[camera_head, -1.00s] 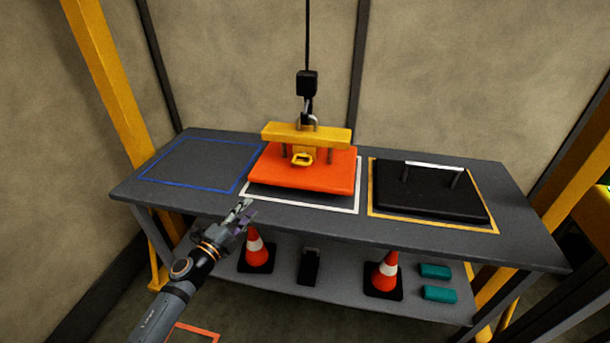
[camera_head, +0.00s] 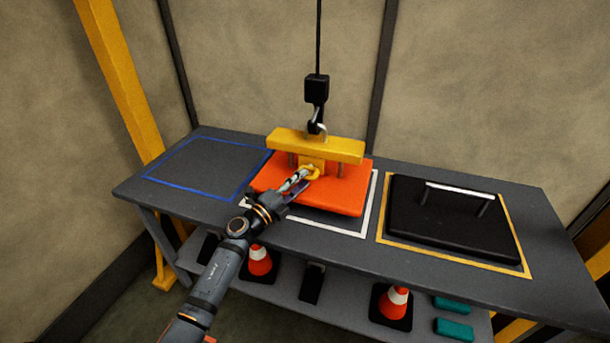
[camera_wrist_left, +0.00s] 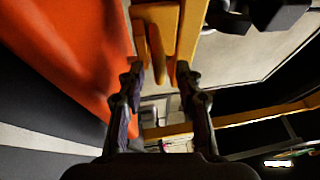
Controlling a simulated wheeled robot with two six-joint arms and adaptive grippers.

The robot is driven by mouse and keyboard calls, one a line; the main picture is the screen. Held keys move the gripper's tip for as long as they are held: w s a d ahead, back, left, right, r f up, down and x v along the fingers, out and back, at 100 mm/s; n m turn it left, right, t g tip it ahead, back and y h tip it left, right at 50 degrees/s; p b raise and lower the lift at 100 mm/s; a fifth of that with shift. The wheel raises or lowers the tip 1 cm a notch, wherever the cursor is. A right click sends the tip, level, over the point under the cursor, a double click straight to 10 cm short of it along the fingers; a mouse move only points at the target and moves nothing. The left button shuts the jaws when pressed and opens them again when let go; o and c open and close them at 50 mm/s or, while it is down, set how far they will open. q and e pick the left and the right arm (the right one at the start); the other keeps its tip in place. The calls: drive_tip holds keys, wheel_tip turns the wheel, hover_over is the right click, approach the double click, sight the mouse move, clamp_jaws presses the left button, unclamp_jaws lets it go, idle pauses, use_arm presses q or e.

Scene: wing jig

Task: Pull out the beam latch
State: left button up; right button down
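The yellow beam (camera_head: 320,147) hangs from the hook over the orange panel (camera_head: 335,195). My left gripper (camera_head: 303,179) is at this pull, reaching in from the front left. In the left wrist view, its two fingers (camera_wrist_left: 161,76) stand apart, one on each side of the yellow pull (camera_wrist_left: 156,45). I cannot tell whether either finger touches it. The orange panel (camera_wrist_left: 75,50) fills the left of that view. My right gripper is not in view.
The black hook block (camera_head: 317,89) hangs on a cable above the beam. A black panel with a handle (camera_head: 450,220) lies at the right of the table. The blue-outlined area (camera_head: 205,165) is empty. Cones (camera_head: 260,262) stand on the lower shelf.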

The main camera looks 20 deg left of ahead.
sight(312, 165)
use_arm(q)
drive_tip(key=shift+x, duration=1.15)
drive_tip(key=shift+c, duration=0.4)
clamp_jaws()
